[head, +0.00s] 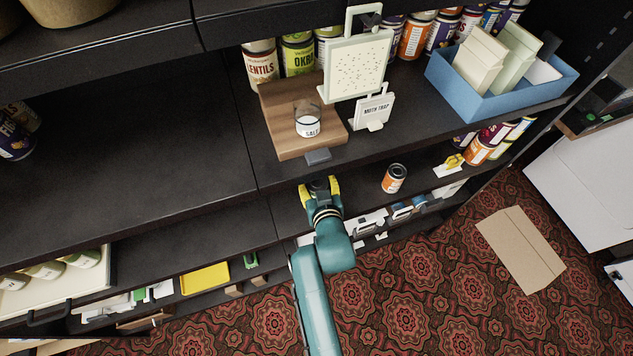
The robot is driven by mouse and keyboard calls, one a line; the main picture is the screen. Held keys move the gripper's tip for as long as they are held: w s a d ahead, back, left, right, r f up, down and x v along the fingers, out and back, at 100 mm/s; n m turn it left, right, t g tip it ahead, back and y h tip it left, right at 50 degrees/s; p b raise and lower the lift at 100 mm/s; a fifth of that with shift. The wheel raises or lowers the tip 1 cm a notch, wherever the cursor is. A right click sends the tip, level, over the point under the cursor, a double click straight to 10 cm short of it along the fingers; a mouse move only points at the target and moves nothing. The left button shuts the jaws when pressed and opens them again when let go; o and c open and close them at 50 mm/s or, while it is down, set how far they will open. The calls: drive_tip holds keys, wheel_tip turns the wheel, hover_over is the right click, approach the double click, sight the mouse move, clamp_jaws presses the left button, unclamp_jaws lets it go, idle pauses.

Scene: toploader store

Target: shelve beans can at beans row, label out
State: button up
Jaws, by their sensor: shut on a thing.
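My gripper (320,186), with yellow fingertips, reaches in at the front of the lower shelf, below the wooden board. Its fingers are a can's width apart and shut on a dark object between them. The object is mostly hidden, so I cannot tell whether it is the beans can or see a label. A single can with an orange and white label (393,180) and dark top stands upright on the same shelf, to the right of my gripper and apart from it. I cannot read its label, and no row marked beans is readable.
Above my gripper, a wooden board (291,134) holds a salt jar (307,120) and a grey block (318,156) sits at its front edge. A moth trap sign (374,110) and a blue bin (489,105) stand farther right. Several cans (480,149) fill the lower shelf's right end.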

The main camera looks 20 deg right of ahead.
drive_tip(key=shift+f+b, duration=2.95)
drive_tip(key=shift+f, duration=0.85)
drive_tip(key=shift+f, duration=0.25)
drive_tip(key=o, duration=1.3)
drive_tip(key=shift+o, duration=0.8)
drive_tip(key=shift+f, duration=0.15)
drive_tip(key=shift+s, duration=0.1)
drive_tip(key=v, duration=1.2)
